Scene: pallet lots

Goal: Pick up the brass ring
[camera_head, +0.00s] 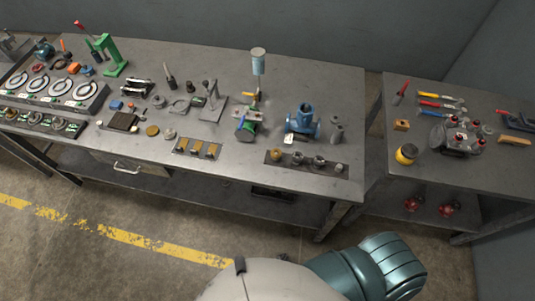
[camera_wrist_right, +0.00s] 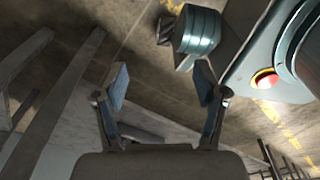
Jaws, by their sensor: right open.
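A small round brass-coloured piece (camera_head: 152,130) lies flat on the long grey bench, left of the middle, in the head view. It looks like the brass ring, but it is too small to tell whether it has a hole. Another brass-coloured piece (camera_head: 277,154) sits at the left end of a dark tray (camera_head: 307,163) near the bench's front edge. My right gripper (camera_wrist_right: 161,85) is open and empty in its wrist view, over the floor and away from the bench tops. My left gripper is not in view.
The long bench (camera_head: 225,165) carries a green press (camera_head: 110,57), a blue pump body (camera_head: 303,120), a tray with brass-coloured blocks (camera_head: 198,147) and several small parts around the brass piece. A second bench (camera_head: 440,178) stands at the right. The floor in front is clear.

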